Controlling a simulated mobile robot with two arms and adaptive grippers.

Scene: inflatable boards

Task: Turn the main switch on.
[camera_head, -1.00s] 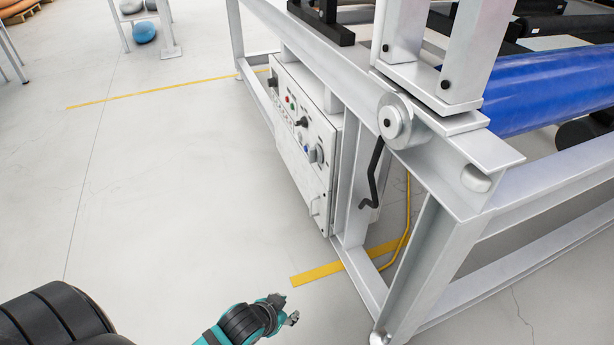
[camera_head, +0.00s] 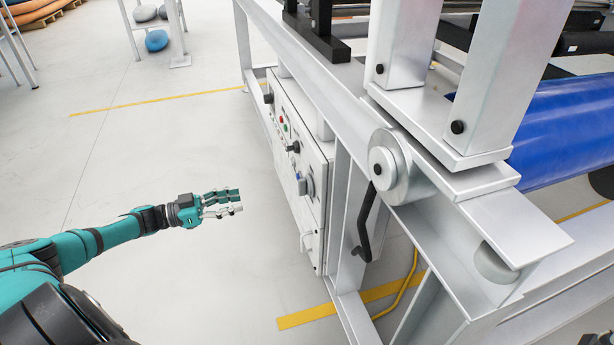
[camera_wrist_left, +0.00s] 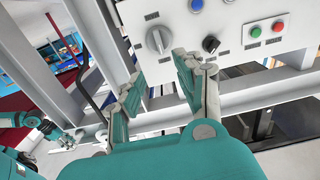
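The control panel (camera_head: 285,135) is on the left side of the grey metal frame. It carries a grey rotary knob (camera_wrist_left: 158,40) that looks like the main switch; in the head view this knob (camera_head: 309,187) is at the panel's near end. My left gripper (camera_head: 238,201) is open and empty, pointing at the panel with a clear gap before it. In the left wrist view its fingers (camera_wrist_left: 166,80) are apart, below the grey knob in the picture. A teal and grey part at the wrist view's left edge seems to be my right arm; its gripper (camera_wrist_left: 62,138) is too small to read.
Near the knob are a blue button (camera_wrist_left: 196,5), a black knob (camera_wrist_left: 210,44), a green button (camera_wrist_left: 255,32) and a red one (camera_wrist_left: 278,26). A black crank handle (camera_head: 365,225) hangs on the frame. The floor left of the panel is free.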

